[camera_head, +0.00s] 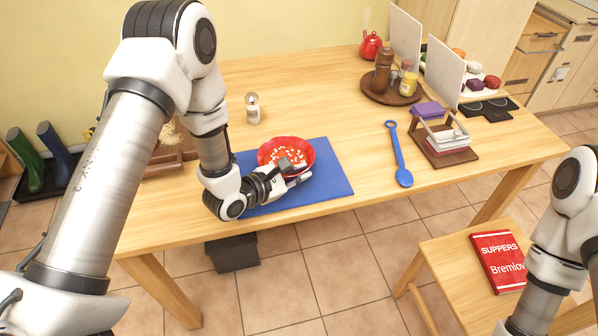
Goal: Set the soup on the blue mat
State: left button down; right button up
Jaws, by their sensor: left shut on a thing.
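The soup is in a red bowl (277,150) with pale bits floating in it. The bowl is over the blue mat (328,183) near the table's front edge; I cannot tell whether it rests on the mat or is held just above it. My left gripper (295,178) is shut on the near right rim of the bowl. The bowl looks about level. My left arm hides the left part of the mat. My right arm shows at the right edge, but its gripper is out of view.
A blue spoon (398,152) lies right of the mat. A shaker (252,108) stands behind it. A round brown tray (375,96) with bottles and a napkin holder (445,150) stand farther right. A stool (445,265) with a red book (497,262) stands in front.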

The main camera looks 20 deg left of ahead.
pick_arm(q)
jog(key=c, duration=1.2)
grip_release()
jog(key=shift+f, duration=0.1)
jog(key=shift+s+r, duration=0.1)
jog(key=shift+r, duration=0.15)
jog(key=v, duration=1)
jog(key=shift+s+a+r, duration=0.1)
jog(key=shift+s+a, duration=0.05)
jog(key=shift+s, duration=0.1)
jog(key=shift+s+a+r, duration=0.2)
jog(key=shift+s, duration=0.4)
